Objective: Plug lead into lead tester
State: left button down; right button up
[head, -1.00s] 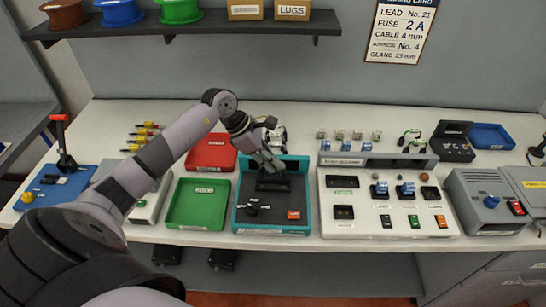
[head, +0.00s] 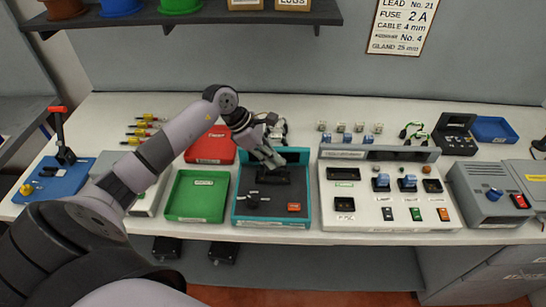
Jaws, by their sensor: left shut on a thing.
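My left gripper (head: 272,160) reaches down over the back of a teal-framed dark station (head: 236,207). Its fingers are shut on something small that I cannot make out. The fingertips are just above or at a black block (head: 273,176) on that station; I cannot tell if they touch it. A black-and-green cable (head: 411,131) lies at the back of the bench, away from the gripper. A white console (head: 362,218) with sockets, blue parts and coloured switches stands right of the teal station. I cannot read which station is the lead tester. My right gripper is not in view.
A green tray (head: 197,218) and a red tray (head: 211,158) lie left of the teal station. A grey box (head: 483,212) with a blue knob stands at the right. A blue tray (head: 493,130) is at the back right. Bare bench shows behind the stations.

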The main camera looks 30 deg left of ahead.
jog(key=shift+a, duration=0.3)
pick_arm(q)
jog(key=shift+b, duration=0.35)
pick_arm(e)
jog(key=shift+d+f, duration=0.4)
pick_arm(q)
jog(key=shift+f+b, duration=0.6)
jog(key=shift+b, duration=0.2)
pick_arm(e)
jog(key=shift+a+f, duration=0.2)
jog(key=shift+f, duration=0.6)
pick_arm(q)
jog(key=shift+b, duration=0.3)
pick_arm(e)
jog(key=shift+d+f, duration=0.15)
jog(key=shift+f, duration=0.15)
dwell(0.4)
pick_arm(q)
jog(key=shift+f+b, duration=0.35)
jog(key=shift+b, duration=0.2)
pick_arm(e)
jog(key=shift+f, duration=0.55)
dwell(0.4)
pick_arm(q)
jog(key=c, duration=1.6)
grip_release()
jog(key=shift+o, duration=0.3)
